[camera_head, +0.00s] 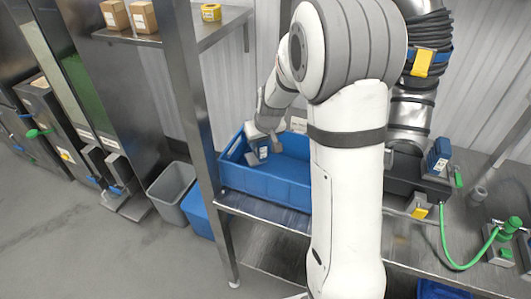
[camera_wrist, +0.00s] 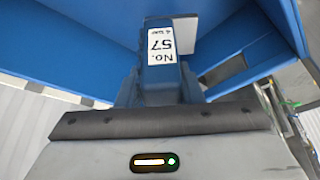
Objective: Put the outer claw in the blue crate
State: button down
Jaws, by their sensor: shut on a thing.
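The outer claw appears to be the blue block with a white "No. 57" label (camera_wrist: 161,83) in the wrist view. It has a grey plate at one side. In the head view the labelled blue block (camera_head: 259,151) is at the end of my arm. My gripper (camera_head: 264,131) is shut on it; the fingertips are mostly hidden. The claw is within the outline of the blue crate (camera_head: 270,188), at its left part. Crate walls surround it in the wrist view (camera_wrist: 75,50). I cannot tell whether it touches the crate floor.
The crate stands on a metal shelf rack (camera_head: 262,220). A similar labelled blue block (camera_head: 438,155) sits on a dark stand at right, near a green hose (camera_head: 446,240). A grey bin (camera_head: 171,190) stands on the floor at left. Two cartons (camera_head: 128,15) sit on the upper shelf.

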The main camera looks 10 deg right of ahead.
aim_at(261, 152)
jog(key=shift+f, duration=2.15)
jog(key=shift+s, duration=0.1)
jog(key=shift+f, duration=0.15)
jog(key=c, duration=1)
grip_release()
jog(key=b+v, duration=0.1)
jog(key=v, duration=1.1)
jog(key=shift+s+d, duration=0.1)
jog(key=s+r+m, duration=0.1)
jog(key=s+r, duration=0.1)
jog(key=s, duration=1)
jog(key=s+r+g, duration=0.1)
jog(key=s+r, duration=0.1)
jog(key=s, duration=1)
jog(key=shift+s+a+r+m+h, duration=0.2)
jog(key=shift+a+r+m+h, duration=0.1)
jog(key=shift+a+m, duration=0.15)
